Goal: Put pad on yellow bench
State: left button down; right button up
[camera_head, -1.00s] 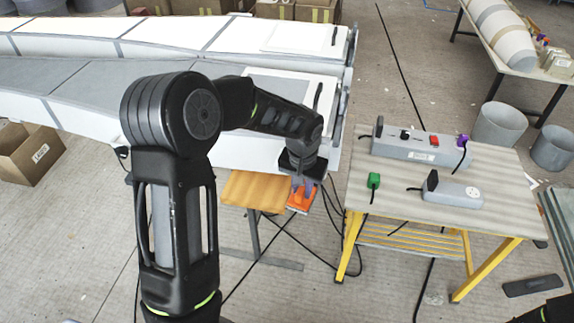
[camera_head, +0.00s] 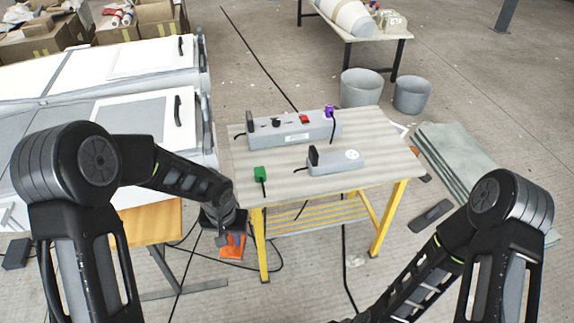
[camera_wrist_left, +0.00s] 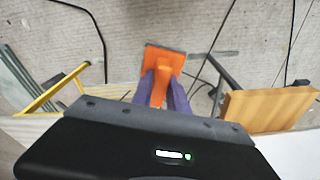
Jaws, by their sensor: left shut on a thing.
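The orange pad (camera_head: 232,248) hangs below my left gripper (camera_head: 230,232), beside the left front leg of the yellow bench and below its top. In the left wrist view my left gripper's purple fingers (camera_wrist_left: 163,92) are shut on the handle of the pad (camera_wrist_left: 165,60). The yellow bench (camera_head: 370,168) has a pale striped top, yellow legs and a slatted lower shelf. My right arm reaches in from the right, but its gripper is out of view.
On the bench top are a long grey power strip (camera_head: 290,130), a small grey socket box (camera_head: 338,163) and a green plug (camera_head: 260,173). The front right of the top is clear. A wooden-topped stand (camera_head: 147,222) and white moulds (camera_head: 150,115) are on the left. Cables lie on the floor.

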aim_at(371, 127)
jog(key=i+l+z, duration=0.15)
jog(key=i+l, duration=0.25)
jog(key=i+l+z, duration=0.15)
jog(key=i+l, duration=0.25)
jog(key=i+l+z, duration=0.15)
jog(key=i+l, duration=0.15)
jog(key=i, duration=0.25)
jog(key=i+l+z, duration=0.1)
jog(key=i+l, duration=0.15)
jog(key=i, duration=0.2)
jog(key=i+l+z, duration=0.15)
jog(key=i, duration=0.35)
